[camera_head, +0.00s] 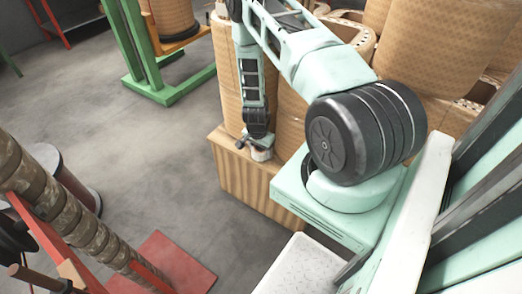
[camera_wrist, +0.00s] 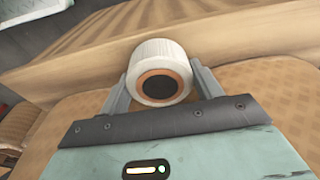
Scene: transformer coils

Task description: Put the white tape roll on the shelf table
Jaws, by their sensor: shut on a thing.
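The white tape roll (camera_wrist: 158,50) has a tan core ring with a dark centre and shows its round end in the wrist view. My gripper (camera_wrist: 160,80) is shut on it, one grey finger on each side. In the head view, the roll (camera_head: 261,154) is a small pale shape at the end of my gripper (camera_head: 256,146), over the top of a wooden box (camera_head: 240,165) beside the coils. I cannot tell whether the roll touches the wood. I cannot make out a shelf table in either view.
Large tan patterned coils (camera_head: 228,85) stand close behind and beside my gripper. A green frame (camera_head: 150,75) stands at the upper left. A red stand with a ribbed brown column (camera_head: 65,215) is at the lower left. The grey floor (camera_head: 130,140) between them is clear.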

